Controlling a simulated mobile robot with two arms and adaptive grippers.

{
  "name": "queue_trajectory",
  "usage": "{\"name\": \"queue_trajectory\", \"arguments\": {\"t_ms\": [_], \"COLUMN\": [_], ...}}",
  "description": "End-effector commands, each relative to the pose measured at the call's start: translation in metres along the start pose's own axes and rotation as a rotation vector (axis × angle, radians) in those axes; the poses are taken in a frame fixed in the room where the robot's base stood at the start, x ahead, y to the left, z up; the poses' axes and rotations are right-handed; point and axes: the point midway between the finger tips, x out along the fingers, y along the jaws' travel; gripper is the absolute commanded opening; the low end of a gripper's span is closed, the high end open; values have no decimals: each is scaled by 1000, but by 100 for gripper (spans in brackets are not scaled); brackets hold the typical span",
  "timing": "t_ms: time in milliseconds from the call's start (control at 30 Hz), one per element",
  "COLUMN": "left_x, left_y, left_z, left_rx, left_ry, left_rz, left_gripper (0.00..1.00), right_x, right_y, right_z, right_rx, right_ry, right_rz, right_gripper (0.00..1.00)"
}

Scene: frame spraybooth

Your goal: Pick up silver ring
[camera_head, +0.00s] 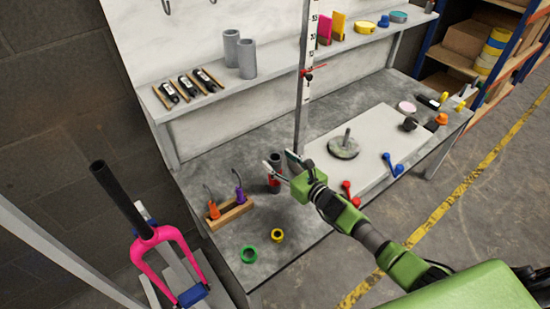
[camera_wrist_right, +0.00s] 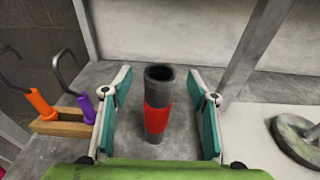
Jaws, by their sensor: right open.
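I cannot make out a silver ring in either view. Gaps show on both sides of the tube. A green ring (camera_head: 249,254) and a yellow ring (camera_head: 277,235) lie near the bench's front left edge. My left gripper is out of view.
A wooden block (camera_head: 232,214) with orange- and purple-handled hooks stands left of the tube. A vertical ruled post (camera_head: 302,110) rises close behind my gripper. Right of it, a white board (camera_head: 385,135) carries a round grey base with a peg (camera_head: 343,147). A pink fork (camera_head: 158,238) stands front left.

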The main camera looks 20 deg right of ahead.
Motion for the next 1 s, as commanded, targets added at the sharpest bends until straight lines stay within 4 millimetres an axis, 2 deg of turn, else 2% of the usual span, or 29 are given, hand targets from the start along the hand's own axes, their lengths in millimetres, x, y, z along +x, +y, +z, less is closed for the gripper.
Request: {"name": "queue_trajectory", "arguments": {"t_ms": [267,400,800,1000], "left_x": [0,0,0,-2], "left_y": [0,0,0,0], "left_z": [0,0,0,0], "left_rx": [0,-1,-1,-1], "left_ry": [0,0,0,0], "left_rz": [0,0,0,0], "left_gripper": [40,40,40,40], "right_x": [4,4,3,1], "right_y": [0,0,0,0], "right_z": [0,0,1,15], "right_rx": [-2,-1,-1,-5], "right_ry": [0,0,0,-1], "right_rz": [1,1,0,1], "right_gripper": [54,20,17,17]}}
